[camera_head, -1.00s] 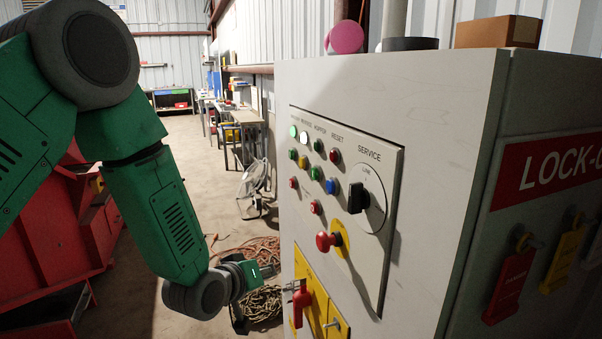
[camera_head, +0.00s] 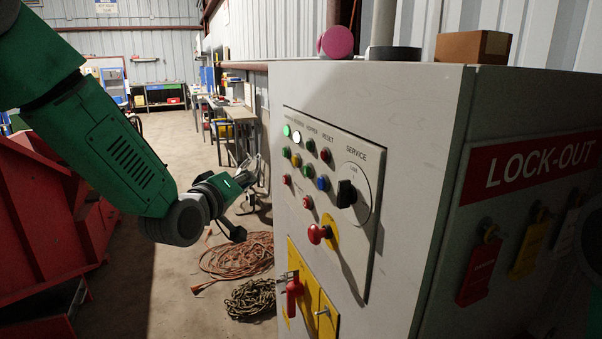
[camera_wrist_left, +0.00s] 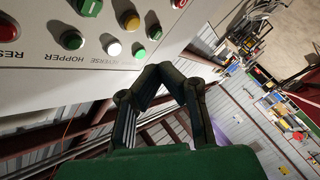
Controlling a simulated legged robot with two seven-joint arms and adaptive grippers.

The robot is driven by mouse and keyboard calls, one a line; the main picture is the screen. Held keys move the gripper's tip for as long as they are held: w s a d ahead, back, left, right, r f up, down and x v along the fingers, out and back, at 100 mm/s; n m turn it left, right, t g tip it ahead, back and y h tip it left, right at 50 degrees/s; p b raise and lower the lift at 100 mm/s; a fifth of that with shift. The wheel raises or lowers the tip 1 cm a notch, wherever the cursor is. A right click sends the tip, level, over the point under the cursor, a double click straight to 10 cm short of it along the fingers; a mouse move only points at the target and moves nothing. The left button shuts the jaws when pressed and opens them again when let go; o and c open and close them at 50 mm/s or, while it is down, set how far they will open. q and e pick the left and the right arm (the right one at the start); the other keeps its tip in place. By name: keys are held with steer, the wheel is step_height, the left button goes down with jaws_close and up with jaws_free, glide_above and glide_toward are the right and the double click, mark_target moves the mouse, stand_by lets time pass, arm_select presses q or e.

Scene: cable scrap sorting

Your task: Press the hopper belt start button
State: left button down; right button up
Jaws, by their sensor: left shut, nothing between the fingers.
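The control panel (camera_head: 335,190) is on the front face of a grey cabinet. Under the HOPPER label it has a green lamp (camera_head: 310,145), a green button (camera_head: 308,170) and a red button (camera_head: 308,202). In the left wrist view the panel is upside down, with the green HOPPER button (camera_wrist_left: 90,8) at the top edge. My left gripper (camera_head: 248,172) is left of the panel, apart from it. In the left wrist view its fingertips (camera_wrist_left: 160,72) meet with nothing between them, below the leftmost column's green lamp (camera_wrist_left: 139,50). My right gripper is not in view.
A red mushroom knob (camera_head: 318,234) and a black SERVICE switch (camera_head: 346,194) stick out of the panel. A red handle (camera_head: 293,292) is below on a yellow plate. Coiled cables (camera_head: 240,256) lie on the floor. A red bin (camera_head: 45,220) stands at left.

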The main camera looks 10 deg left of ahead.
mark_target(308, 171)
arm_select(q)
steer(key=w+d, duration=0.5)
steer(key=d, duration=0.2)
steer(key=shift+d, duration=0.4)
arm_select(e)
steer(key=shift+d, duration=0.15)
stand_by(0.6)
arm_select(q)
steer(key=shift+d+r, duration=0.1)
steer(key=shift+d, duration=0.3)
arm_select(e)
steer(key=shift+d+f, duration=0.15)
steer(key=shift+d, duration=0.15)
arm_select(q)
steer(key=shift+w+d, duration=0.1)
steer(key=shift+d, duration=0.05)
steer(key=shift+a, duration=0.2)
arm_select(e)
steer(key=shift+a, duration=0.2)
arm_select(q)
steer(key=shift+w+d, duration=0.35)
steer(key=shift+d, duration=0.25)
stand_by(0.5)
steer(key=shift+s+a, duration=0.55)
steer(key=shift+a, duration=0.15)
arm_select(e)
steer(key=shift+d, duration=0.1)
